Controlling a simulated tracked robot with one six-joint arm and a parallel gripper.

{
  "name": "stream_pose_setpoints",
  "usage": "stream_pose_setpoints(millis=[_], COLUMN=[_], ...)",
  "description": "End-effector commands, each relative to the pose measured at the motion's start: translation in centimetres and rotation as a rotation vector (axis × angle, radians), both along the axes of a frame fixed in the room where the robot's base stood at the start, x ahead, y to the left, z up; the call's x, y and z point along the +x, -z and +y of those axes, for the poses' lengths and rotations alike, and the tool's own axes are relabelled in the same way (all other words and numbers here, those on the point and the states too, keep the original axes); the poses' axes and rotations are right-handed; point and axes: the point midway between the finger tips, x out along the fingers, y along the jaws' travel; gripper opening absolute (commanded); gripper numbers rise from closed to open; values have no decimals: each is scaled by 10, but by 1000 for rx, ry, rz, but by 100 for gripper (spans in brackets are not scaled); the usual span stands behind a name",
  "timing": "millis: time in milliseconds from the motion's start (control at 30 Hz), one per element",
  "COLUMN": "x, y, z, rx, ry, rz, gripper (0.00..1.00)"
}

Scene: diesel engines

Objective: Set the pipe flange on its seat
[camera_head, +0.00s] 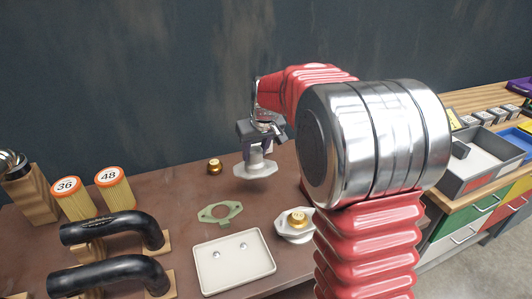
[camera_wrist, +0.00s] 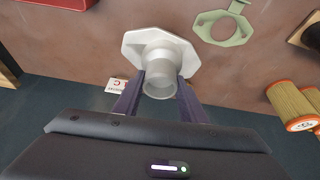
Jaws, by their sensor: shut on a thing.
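My gripper (camera_head: 257,152) is shut on the neck of a pale grey pipe flange (camera_head: 255,170). It holds the flange upright, plate down, above the brown bench. In the wrist view the flange's eight-sided plate (camera_wrist: 138,42) shows beyond the fingers of my gripper (camera_wrist: 160,92), which sit on both sides of the round neck. A flat green gasket-like plate with a round hole (camera_head: 206,214) lies on the bench, below and left of the flange; it also shows in the wrist view (camera_wrist: 203,28). I cannot tell for sure which thing is the seat.
A cream tray (camera_head: 217,279) with two small shiny pieces lies at the front. A silver flange with a brass cap (camera_head: 282,232) is right of it. Filters (camera_head: 113,190), black hoses (camera_head: 112,228) and a brass knob (camera_head: 214,167) stand left. A dark wall is behind.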

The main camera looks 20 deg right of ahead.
Motion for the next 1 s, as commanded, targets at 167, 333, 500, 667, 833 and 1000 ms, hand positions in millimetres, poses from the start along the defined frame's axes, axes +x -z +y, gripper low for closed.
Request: stream_pose_setpoints(millis=[167,333,500,667,833,1000], x=[2,3,3,3,3,3], y=[-13,-24,-35,-40,-41,-41], z=[29,54,75,83,83,83], rx=[-1,-2,-2,0,0,0], ry=[106,215,311,360,368,367], rz=[-3,-3,-2,-1,-1,-1], gripper=[0,0,0,0,0,0])
